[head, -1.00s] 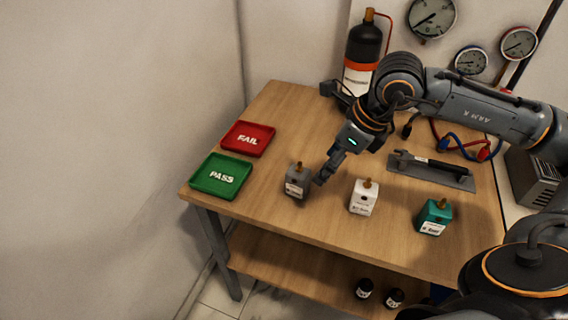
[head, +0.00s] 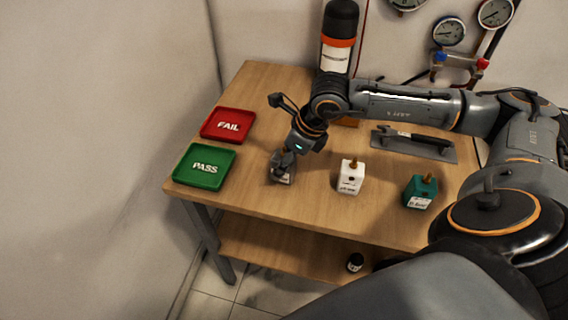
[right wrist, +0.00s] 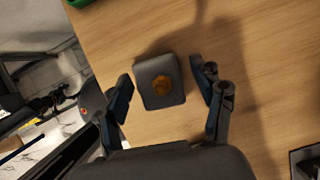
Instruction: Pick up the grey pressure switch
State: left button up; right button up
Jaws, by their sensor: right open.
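The grey pressure switch (head: 284,178) stands on the wooden table near its front left, partly hidden by my right gripper (head: 283,160) in the head view. In the right wrist view the switch (right wrist: 149,97) is seen from above, a dark grey block with a brass fitting on top. My right gripper (right wrist: 165,82) is open, with one finger on each side of the switch. Gaps show between the fingers and the block in that view. My left gripper is not in view.
A white switch (head: 350,178) and a green switch (head: 421,193) stand to the right on the table (head: 310,210). A red FAIL tray (head: 243,117) and a green PASS tray (head: 184,179) lie to the left.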

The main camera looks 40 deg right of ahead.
jog(key=x, duration=0.2)
jog(key=shift+w+a+f, duration=0.15)
jog(key=shift+w+f, duration=0.05)
jog(key=shift+f, duration=0.05)
jog(key=shift+w+a+f, duration=0.1)
jog(key=shift+w+f, duration=0.05)
jog(key=shift+f, duration=0.35)
jog(key=c, duration=1.4)
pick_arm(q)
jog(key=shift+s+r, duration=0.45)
